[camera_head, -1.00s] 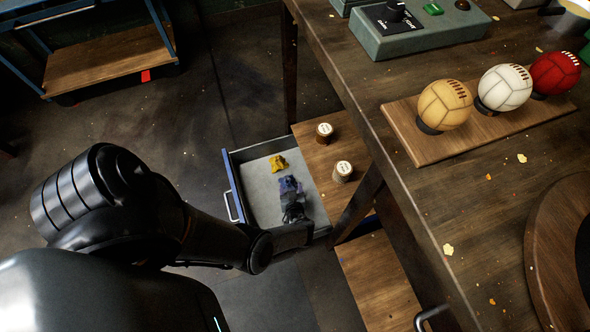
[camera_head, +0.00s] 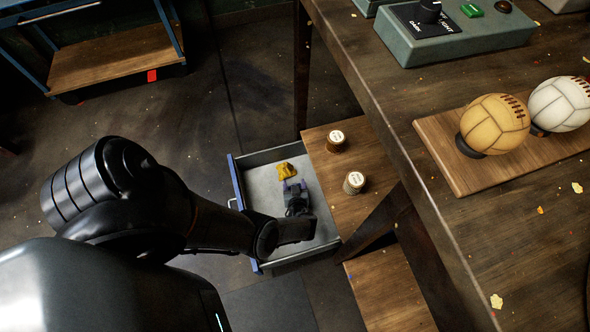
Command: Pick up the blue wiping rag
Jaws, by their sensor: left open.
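The blue wiping rag (camera_head: 291,186) lies in the open drawer (camera_head: 257,188), mostly hidden behind my left gripper. Only bits of blue show at the gripper's far end. My left gripper (camera_head: 294,193) is open and reaches down into the drawer over the rag. I cannot tell whether its fingers touch the cloth. A yellow rag (camera_head: 286,170) lies in the drawer just beyond the blue one. My right gripper is not in view.
The workbench (camera_head: 470,240) holds leather balls on a wooden stand (camera_head: 455,165) and a control box (camera_head: 440,35).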

